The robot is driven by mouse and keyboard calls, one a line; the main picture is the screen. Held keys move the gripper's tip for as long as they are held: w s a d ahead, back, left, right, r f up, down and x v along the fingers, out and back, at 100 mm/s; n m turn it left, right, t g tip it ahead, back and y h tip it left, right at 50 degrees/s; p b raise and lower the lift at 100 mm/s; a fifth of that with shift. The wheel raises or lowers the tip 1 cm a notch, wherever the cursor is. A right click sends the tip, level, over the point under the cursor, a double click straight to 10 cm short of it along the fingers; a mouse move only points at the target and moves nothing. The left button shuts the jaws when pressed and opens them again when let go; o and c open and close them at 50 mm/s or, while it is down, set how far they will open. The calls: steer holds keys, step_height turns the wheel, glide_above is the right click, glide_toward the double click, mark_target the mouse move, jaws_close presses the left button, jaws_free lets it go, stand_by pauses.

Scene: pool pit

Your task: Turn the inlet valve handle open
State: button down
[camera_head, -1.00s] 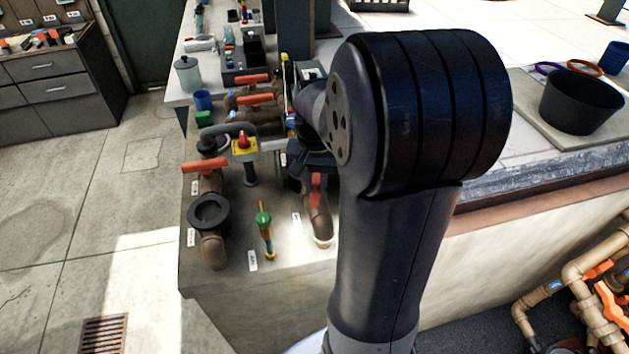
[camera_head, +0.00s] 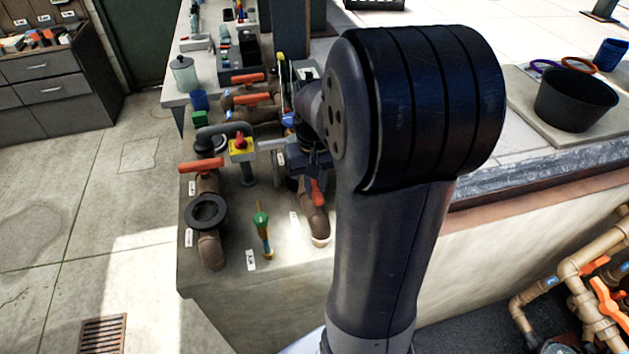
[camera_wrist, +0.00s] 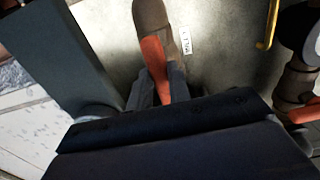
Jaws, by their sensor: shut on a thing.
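The valve handle is a flat orange-red lever on a brown pipe elbow (camera_head: 316,222). In the head view the handle (camera_head: 317,193) shows just below my gripper, beside my forearm. My gripper (camera_head: 314,166) reaches down to it from above, partly hidden by my own arm. In the wrist view the fingers of my gripper (camera_wrist: 159,91) are shut on the handle (camera_wrist: 155,56), one finger on each side. The handle points along the pipe stub (camera_wrist: 150,15) there. The valve body under my gripper is hidden. A white label lies beside it, too small to read.
Left of the handle stand a green-topped valve (camera_head: 262,220), a black-flanged pipe (camera_head: 206,212) and a red knob on a yellow plate (camera_head: 241,145). More orange handles (camera_head: 252,98) sit behind. A black bucket (camera_head: 575,98) is at right. The floor at left is clear.

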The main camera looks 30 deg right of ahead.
mark_target(314, 186)
steer(key=c, duration=1.3)
jaws_free()
step_height(314, 186, up, 11)
steer(key=shift+f, duration=0.1)
step_height(314, 186, down, 10)
steer(key=shift+f, duration=0.5)
steer(key=shift+r+m, duration=0.1)
steer(key=shift+m, duration=0.2)
